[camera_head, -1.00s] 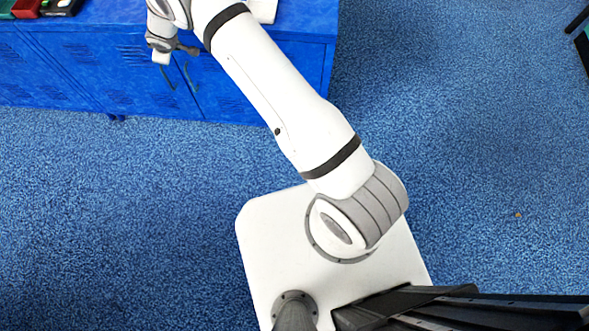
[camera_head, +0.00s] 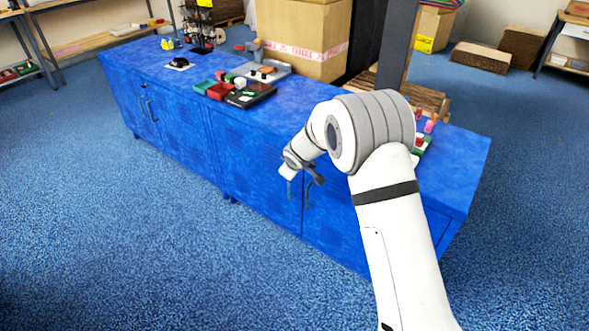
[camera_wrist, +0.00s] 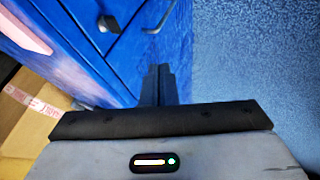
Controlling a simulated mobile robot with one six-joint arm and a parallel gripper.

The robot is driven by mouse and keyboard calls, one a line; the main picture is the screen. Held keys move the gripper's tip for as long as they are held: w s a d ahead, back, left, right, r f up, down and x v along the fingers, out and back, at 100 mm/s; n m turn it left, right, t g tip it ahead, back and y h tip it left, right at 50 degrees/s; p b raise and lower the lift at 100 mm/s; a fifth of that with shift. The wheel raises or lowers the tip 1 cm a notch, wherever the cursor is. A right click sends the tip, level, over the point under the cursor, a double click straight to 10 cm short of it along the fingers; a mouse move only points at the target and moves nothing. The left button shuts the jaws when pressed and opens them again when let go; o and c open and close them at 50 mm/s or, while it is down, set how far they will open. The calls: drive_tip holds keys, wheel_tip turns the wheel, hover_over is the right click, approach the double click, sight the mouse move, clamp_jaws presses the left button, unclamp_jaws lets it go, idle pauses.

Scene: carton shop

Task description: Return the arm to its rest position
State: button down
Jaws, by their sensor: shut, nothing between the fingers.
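My arm reaches up from the bottom right of the head view and bends over the front of the blue cabinet (camera_head: 180,140). My gripper (camera_head: 318,180) is a small dark shape in front of the cabinet doors, below the top's edge. In the wrist view my gripper (camera_wrist: 160,72) has its two dark fingers together with nothing between them. The blue cabinet front (camera_wrist: 85,45) lies beyond them, with a dark handle. I cannot tell the exact gap between the fingertips and the doors.
A dark post (camera_head: 397,45) stands behind. Blue carpet (camera_head: 110,250) is clear in front of the cabinet. Shelves (camera_head: 95,40) stand at the back left.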

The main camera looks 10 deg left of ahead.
drive_tip(key=s+d+r+m+h+p, duration=0.1)
drive_tip(key=s+d+r+m+p, duration=0.1)
drive_tip(key=s+d+r, duration=0.45)
drive_tip(key=s+d+r+m+g+h+p, duration=0.1)
drive_tip(key=s+d+r+m+p, duration=0.15)
drive_tip(key=d+r, duration=0.65)
drive_tip(key=s+d+r+m+h+p, duration=0.1)
drive_tip(key=s+d+r+m, duration=0.1)
drive_tip(key=s+d+r, duration=0.45)
drive_tip(key=s+d+r+m+g+p, duration=0.1)
drive_tip(key=s+d+r+m, duration=0.1)
drive_tip(key=s, duration=0.5)
drive_tip(key=s+d+r+m+g+p, duration=0.1)
drive_tip(key=s+d+r+m+p, duration=0.1)
drive_tip(key=s+d, duration=0.3)
drive_tip(key=s+d+r+m+g+p, duration=0.1)
drive_tip(key=s+d+r, duration=0.3)
drive_tip(key=s, duration=0.6)
drive_tip(key=shift+s+d+m+p, duration=0.15)
drive_tip(key=shift+s+m+p, duration=0.15)
drive_tip(key=shift+m+p, duration=0.5)
drive_tip(key=c, duration=2.1)
unclamp_jaws()
